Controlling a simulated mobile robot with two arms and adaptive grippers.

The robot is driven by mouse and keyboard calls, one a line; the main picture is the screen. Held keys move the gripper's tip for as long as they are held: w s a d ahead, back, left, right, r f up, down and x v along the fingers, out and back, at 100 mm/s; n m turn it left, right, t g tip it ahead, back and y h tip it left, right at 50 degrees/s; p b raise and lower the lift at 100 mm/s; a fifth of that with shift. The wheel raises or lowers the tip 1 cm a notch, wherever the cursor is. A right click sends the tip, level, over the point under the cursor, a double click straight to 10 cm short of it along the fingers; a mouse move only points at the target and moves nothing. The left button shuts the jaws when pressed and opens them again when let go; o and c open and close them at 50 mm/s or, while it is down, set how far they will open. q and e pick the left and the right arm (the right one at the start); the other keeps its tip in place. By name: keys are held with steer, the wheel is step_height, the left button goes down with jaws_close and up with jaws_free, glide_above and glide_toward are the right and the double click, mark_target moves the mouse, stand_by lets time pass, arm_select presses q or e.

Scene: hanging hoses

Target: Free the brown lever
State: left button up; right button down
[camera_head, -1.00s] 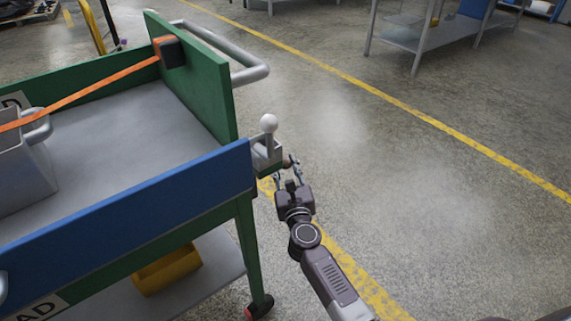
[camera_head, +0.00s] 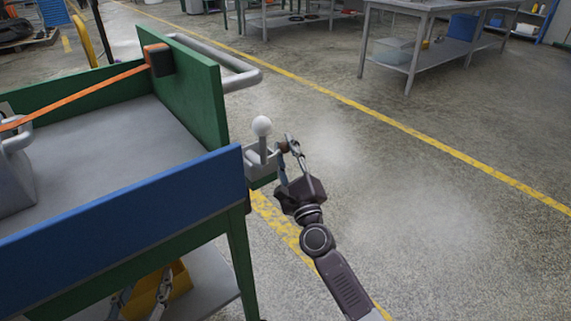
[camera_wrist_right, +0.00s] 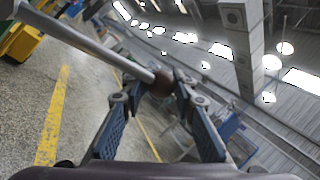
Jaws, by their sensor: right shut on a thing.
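The brown lever (camera_head: 283,147) sticks out from a grey bracket at the cart's right corner and ends in a brown ball. A second lever with a white ball (camera_head: 262,126) stands upright beside it. My right gripper (camera_head: 289,148) is shut on the brown ball. In the right wrist view, a grey rod (camera_wrist_right: 95,45) runs from upper left to the brown ball, which sits between the fingertips (camera_wrist_right: 163,83).
The cart has a blue side panel (camera_head: 120,207), a green end panel (camera_head: 190,95) and a grey handle (camera_head: 245,75). An orange strap (camera_head: 80,95) crosses its top to a grey container (camera_head: 12,170). The yellow bin (camera_head: 178,284) sits underneath. Floor right of the cart is clear.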

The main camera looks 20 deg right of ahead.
steer(key=r+n, duration=0.1)
steer(key=a+r+n+y, duration=0.1)
steer(key=n, duration=0.1)
steer(key=r+n+t+y+b, duration=0.1)
steer(key=r, duration=0.1)
steer(key=shift+s+a+r, duration=0.1)
steer(key=shift+s+a, duration=0.1)
steer(key=shift+s, duration=0.05)
arm_select(q)
step_height(320, 180, up, 9)
steer(key=w+d+t+h, duration=0.1)
steer(key=t, duration=0.3)
steer(key=shift+d+t+h, duration=0.25)
steer(key=shift+t+h, duration=0.05)
arm_select(e)
steer(key=shift+s+a+r+n+y, duration=0.15)
steer(key=shift+r+n+y, duration=0.15)
steer(key=shift+n, duration=0.2)
steer(key=shift+w+a+r+n+y, duration=0.15)
steer(key=shift+n+y, duration=0.15)
steer(key=shift+n, duration=0.2)
arm_select(q)
steer(key=shift+r, duration=0.1)
arm_select(e)
steer(key=shift+s, duration=0.1)
steer(key=c, duration=1.6)
jaws_free()
steer(key=shift+a, duration=0.1)
arm_select(q)
steer(key=shift+a, duration=0.1)
